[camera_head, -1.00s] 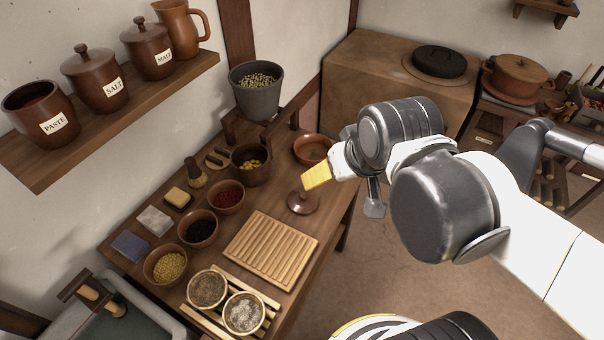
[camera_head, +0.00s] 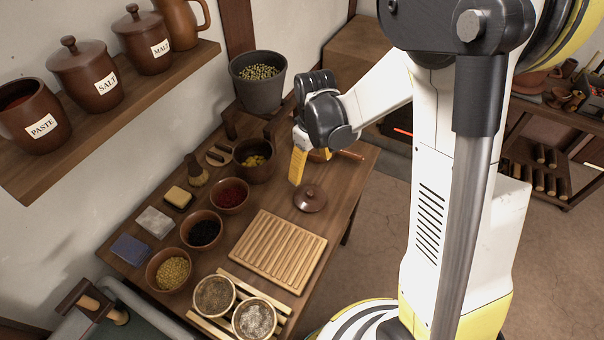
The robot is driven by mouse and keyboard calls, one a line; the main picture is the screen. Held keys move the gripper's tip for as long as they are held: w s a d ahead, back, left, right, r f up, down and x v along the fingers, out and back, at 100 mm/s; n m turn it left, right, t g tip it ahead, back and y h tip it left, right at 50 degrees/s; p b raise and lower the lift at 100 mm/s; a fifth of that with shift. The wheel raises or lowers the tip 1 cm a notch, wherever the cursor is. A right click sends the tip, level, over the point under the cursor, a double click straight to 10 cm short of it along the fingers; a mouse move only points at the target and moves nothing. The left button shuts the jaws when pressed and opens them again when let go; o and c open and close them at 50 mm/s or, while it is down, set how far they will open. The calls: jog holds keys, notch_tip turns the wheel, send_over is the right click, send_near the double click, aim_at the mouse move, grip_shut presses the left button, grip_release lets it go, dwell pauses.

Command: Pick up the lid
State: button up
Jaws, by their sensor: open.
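A round brown lid (camera_head: 310,200) with a small knob lies on the wooden table near its right edge, beside the ribbed wooden board. My gripper (camera_head: 299,170) is open and points down just behind and slightly left of the lid, with a yellow finger showing. It appears apart from the lid, but the exact height gap cannot be told. The second finger is mostly hidden. The paste jar (camera_head: 33,115) on the shelf has no lid on it.
The ribbed board (camera_head: 270,250) lies in front of the lid. A grey pot (camera_head: 257,85), a brown pot (camera_head: 252,165) and several bowls, such as the red-filled one (camera_head: 230,194), stand to the left. A brown bowl (camera_head: 318,155) is partly hidden behind my gripper.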

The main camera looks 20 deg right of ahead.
aim_at(311, 193)
jog(key=shift+w+f, duration=0.2)
jog(key=shift+f, duration=0.9)
notch_tip(311, 193, down, 6)
jog(key=shift+r+b, duration=0.15)
jog(key=shift+b, duration=1)
jog(key=f+b, duration=0.2)
jog(key=f, duration=0.1)
jog(key=f+b, duration=0.1)
jog(key=f, duration=0.1)
jog(key=shift+s+d+f, duration=0.15)
jog(key=shift+s+f, duration=0.05)
jog(key=shift+s, duration=0.15)
jog(key=shift+r, duration=0.1)
jog(key=shift+c, duration=0.2)
jog(key=shift+s, duration=0.1)
grip_shut()
